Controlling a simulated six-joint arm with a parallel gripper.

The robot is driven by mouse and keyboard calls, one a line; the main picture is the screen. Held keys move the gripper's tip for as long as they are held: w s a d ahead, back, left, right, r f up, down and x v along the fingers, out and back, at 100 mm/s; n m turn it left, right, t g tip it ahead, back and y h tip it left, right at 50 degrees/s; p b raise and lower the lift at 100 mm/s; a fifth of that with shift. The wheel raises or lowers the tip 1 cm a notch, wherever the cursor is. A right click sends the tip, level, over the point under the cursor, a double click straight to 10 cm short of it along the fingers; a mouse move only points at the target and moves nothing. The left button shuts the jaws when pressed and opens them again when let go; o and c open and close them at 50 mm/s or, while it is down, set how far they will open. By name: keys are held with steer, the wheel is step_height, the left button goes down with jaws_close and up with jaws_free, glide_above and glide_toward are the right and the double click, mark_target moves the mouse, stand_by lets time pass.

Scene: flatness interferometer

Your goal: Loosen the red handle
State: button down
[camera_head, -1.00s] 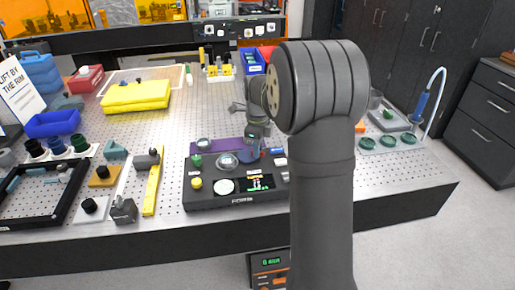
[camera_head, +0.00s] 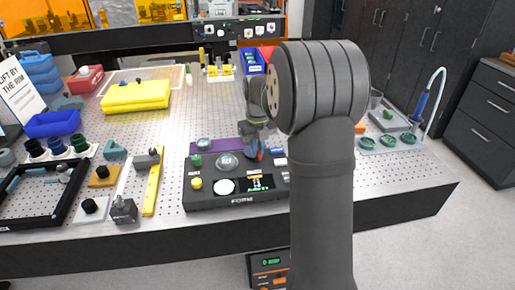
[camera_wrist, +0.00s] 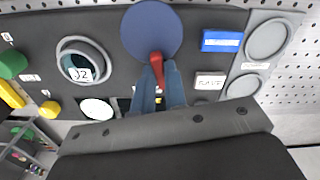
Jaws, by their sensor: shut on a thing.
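The red handle (camera_wrist: 158,72) juts from a round blue disc (camera_wrist: 151,30) on a dark panel in the wrist view. My gripper (camera_wrist: 158,80) has its two blue fingers on either side of the handle, shut on it. The handle's lower end is hidden between the fingers. In the head view, the red handle (camera_head: 261,154) is a small red spot on the right part of the dark instrument (camera_head: 235,200), with my gripper (camera_head: 256,148) at it. The fingers are too small there to make out.
Green-topped round pieces (camera_head: 387,140) lie at the right. The perforated table (camera_head: 320,60) has clear patches.

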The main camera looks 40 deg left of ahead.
steer(key=shift+m, duration=0.5)
steer(key=c, duration=1.5)
jaws_free()
steer(key=shift+o, duration=0.2)
step_height(320, 180, up, 17)
steer(key=shift+r, duration=0.2)
